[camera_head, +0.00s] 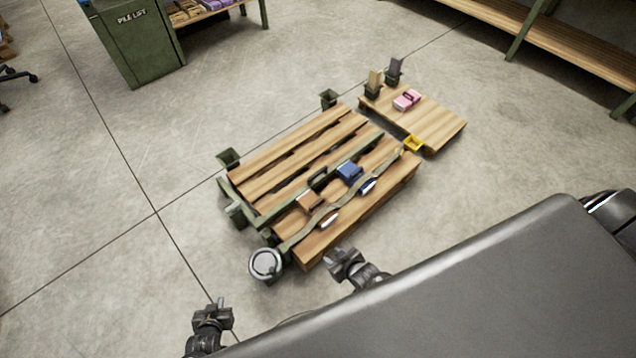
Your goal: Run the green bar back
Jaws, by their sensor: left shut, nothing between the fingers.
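The green bar (286,200) lies slantwise across the slatted wooden bench (302,149), from its lower left to its upper right side. A dark handle (317,179) stands on it near the middle. A blue block (349,170) and a brown block (310,202) sit along the near side of the bar. My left gripper (213,310) is shut and empty, over the floor and apart from the bench. My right gripper (342,260) is near the bench's near edge, apart from the bar; its fingers are too small to tell open from shut.
A strap-like strip (343,205) with white-and-blue pieces lies nearer than the bar. A round grey-topped container (265,263) stands at the near left corner. A low wooden table (436,121) with a pink item (407,99) is at right. Floor left of the bench is clear.

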